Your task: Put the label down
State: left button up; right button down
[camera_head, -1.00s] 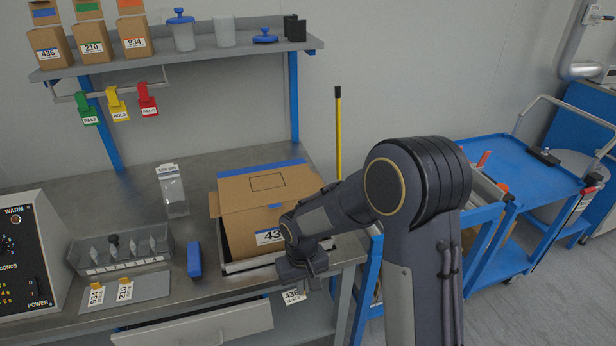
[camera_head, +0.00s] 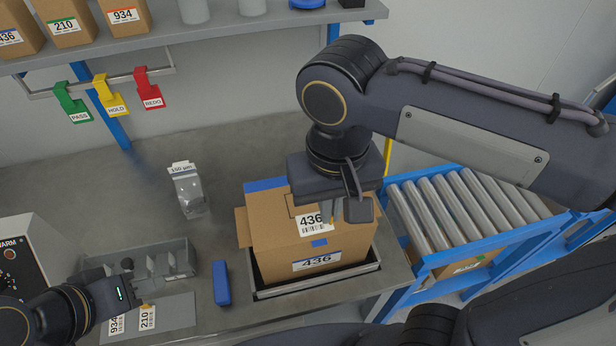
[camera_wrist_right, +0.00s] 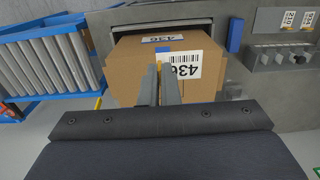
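The white 436 label (camera_head: 311,223) is at the top face of the cardboard box (camera_head: 270,222); it also shows in the right wrist view (camera_wrist_right: 185,66). My right gripper (camera_head: 335,212) is above the box. In the right wrist view its fingers (camera_wrist_right: 160,78) are close together on the label's yellow tab (camera_wrist_right: 159,65). The label looks roughly flat over the top; I cannot tell whether it touches. A second 436 label (camera_head: 318,261) is on the box's front face. My left gripper (camera_head: 140,288) is over the label plate at lower left, its fingers hard to make out.
The box stands in a metal tray (camera_head: 318,283) at the bench's right edge, beside a roller conveyor (camera_head: 465,212). A blue block (camera_head: 221,284) lies left of the tray. Labels 934 and 210 lie on the grey plate (camera_head: 177,312). A clear bag (camera_head: 188,190) stands behind.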

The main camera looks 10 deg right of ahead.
jog(key=w+f, duration=0.2)
jog(key=w, duration=0.1)
jog(key=w+d+f, duration=0.1)
jog(key=w+f, duration=0.2)
jog(key=w, duration=0.1)
jog(key=w+f, duration=0.3)
jog(key=w, duration=0.1)
jog(key=shift+w+d+p, duration=0.15)
jog(key=shift+d+p, duration=0.1)
jog(key=shift+p, duration=0.1)
jog(key=shift+w+f, duration=0.6)
jog(key=shift+f, duration=0.8)
jog(key=shift+w+f, duration=0.1)
jog(key=shift+f, duration=0.8)
jog(key=shift+f, duration=0.2)
jog(key=c, duration=1.7)
grip_release()
